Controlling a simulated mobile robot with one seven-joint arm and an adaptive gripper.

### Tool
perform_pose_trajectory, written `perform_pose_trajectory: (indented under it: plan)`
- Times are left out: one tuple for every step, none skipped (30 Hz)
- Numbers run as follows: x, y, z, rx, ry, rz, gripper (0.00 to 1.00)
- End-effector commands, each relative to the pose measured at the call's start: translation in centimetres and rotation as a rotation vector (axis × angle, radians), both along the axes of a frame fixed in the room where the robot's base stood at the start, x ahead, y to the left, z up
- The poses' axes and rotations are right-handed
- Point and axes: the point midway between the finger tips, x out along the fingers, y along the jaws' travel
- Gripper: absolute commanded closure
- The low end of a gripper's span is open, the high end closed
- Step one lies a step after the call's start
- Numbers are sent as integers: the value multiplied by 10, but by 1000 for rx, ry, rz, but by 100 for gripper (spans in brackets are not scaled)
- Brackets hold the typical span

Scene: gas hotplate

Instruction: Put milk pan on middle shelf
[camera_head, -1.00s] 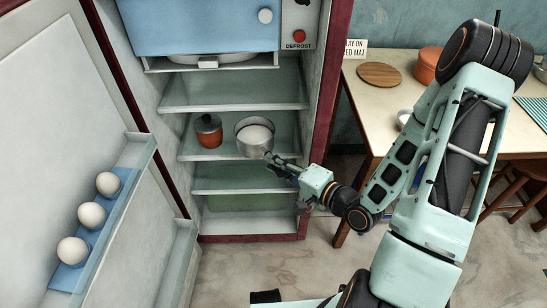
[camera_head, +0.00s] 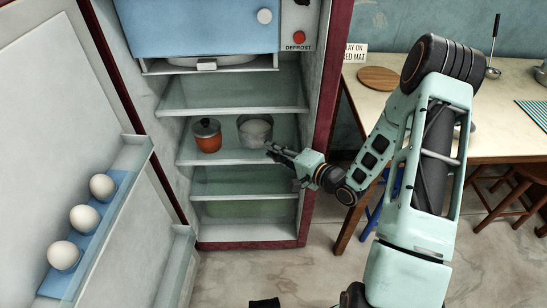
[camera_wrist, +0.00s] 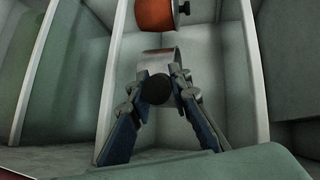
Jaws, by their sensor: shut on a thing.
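The milk pan (camera_head: 256,134) is a small silver pan with pale contents, upright at the middle shelf (camera_head: 225,158) of the open fridge. It is to the right of a lidded orange pot (camera_head: 207,136). I cannot tell whether its base touches the shelf. My gripper (camera_head: 271,149) is at the pan's front right side, shut on its handle. In the wrist view, the fingers close around the dark round handle end (camera_wrist: 156,88), with the silver pan wall (camera_wrist: 160,60) just beyond. The fingers hide part of the pan.
A bare upper shelf (camera_head: 230,95) is above the pan, and a lower shelf (camera_head: 240,182) below. The fridge's right wall (camera_head: 312,120) is close to my arm. The open door (camera_head: 60,120) holds eggs (camera_head: 84,218) at left. A table (camera_head: 450,120) stands at right.

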Motion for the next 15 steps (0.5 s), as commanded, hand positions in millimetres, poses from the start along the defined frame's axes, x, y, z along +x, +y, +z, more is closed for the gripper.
perform_pose_trajectory:
  plan:
    - [1, 1, -10, 2, -4, 1, 100]
    - [1, 0, -15, 1, -3, 1, 100]
    - [1, 1, -20, 1, -3, 1, 100]
    - [2, 1, -22, 0, -5, 2, 100]
    - [4, 1, -24, 0, -7, 3, 100]
    - [5, 1, -24, 0, -7, 3, 100]
    - [5, 1, -23, 1, -8, 2, 100]
    - [5, 0, -23, 1, -7, 2, 100]
    - [5, 0, -22, 1, -6, 1, 100]
    - [5, 0, -22, 1, -6, 1, 100]
    - [5, 0, -22, 1, -6, 1, 100]
    - [5, 0, -22, 1, -6, 1, 100]
    - [5, 0, -23, 1, -6, 1, 100]
    - [5, 0, -23, 1, -6, 1, 100]
    - [5, 0, -25, 1, -6, 1, 100]
